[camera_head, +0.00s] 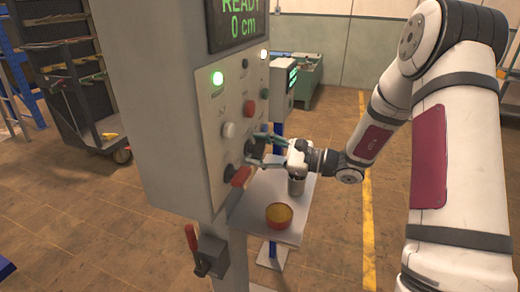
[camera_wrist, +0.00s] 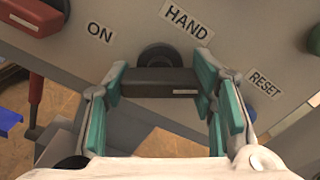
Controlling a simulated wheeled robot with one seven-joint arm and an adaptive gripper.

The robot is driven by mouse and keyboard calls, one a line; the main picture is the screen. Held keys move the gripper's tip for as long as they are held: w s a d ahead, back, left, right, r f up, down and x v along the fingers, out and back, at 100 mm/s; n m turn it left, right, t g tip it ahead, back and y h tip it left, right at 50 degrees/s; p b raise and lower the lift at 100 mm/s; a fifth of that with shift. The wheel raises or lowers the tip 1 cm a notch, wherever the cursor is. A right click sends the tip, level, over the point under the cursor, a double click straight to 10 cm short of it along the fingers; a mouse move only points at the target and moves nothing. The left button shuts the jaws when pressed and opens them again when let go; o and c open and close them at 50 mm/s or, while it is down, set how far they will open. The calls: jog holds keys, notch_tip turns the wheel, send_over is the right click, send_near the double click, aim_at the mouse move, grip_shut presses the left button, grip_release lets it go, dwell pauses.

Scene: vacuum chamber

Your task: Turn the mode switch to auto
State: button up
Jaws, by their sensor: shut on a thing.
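The mode switch (camera_wrist: 158,83) is a black bar knob on a round black base, with a small white mark on its front face. A HAND label (camera_wrist: 187,19) is beside its base in the wrist view; I see no AUTO label. My gripper (camera_wrist: 162,88) has its teal-padded fingers on both sides of the bar and is shut on it. In the head view my gripper (camera_head: 264,156) reaches the panel face from the right, and the switch is mostly hidden behind the fingers.
A red lever (camera_head: 191,238) sits lower.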

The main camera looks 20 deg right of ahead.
dwell(0.6)
jog(key=o, duration=1.2)
jog(key=shift+c, duration=0.2)
jog(key=v, duration=1.2)
